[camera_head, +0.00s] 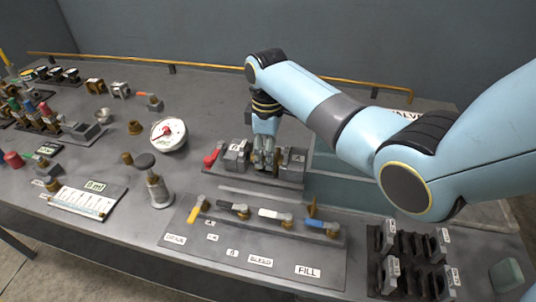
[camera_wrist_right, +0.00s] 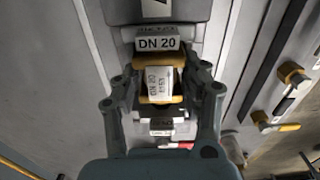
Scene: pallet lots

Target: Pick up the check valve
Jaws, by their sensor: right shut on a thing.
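My right gripper (camera_head: 264,158) reaches down over the grey stand (camera_head: 283,180) near the middle of the bench. In the right wrist view the fingers of the right gripper (camera_wrist_right: 160,74) are closed on both sides of a brass-ended fitting with a white tag (camera_wrist_right: 158,84), which looks like the check valve. The fitting is in line with a grey holder labelled DN 20 (camera_wrist_right: 158,43). I cannot tell whether it is clear of the stand. In the head view it is mostly hidden by the fingers. My left gripper is not in view.
In front is a panel (camera_head: 200,238) with several coloured lever valves. A dark rack (camera_head: 408,272) stands at the front right. A yellow rail (camera_head: 215,68) runs along the back edge.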

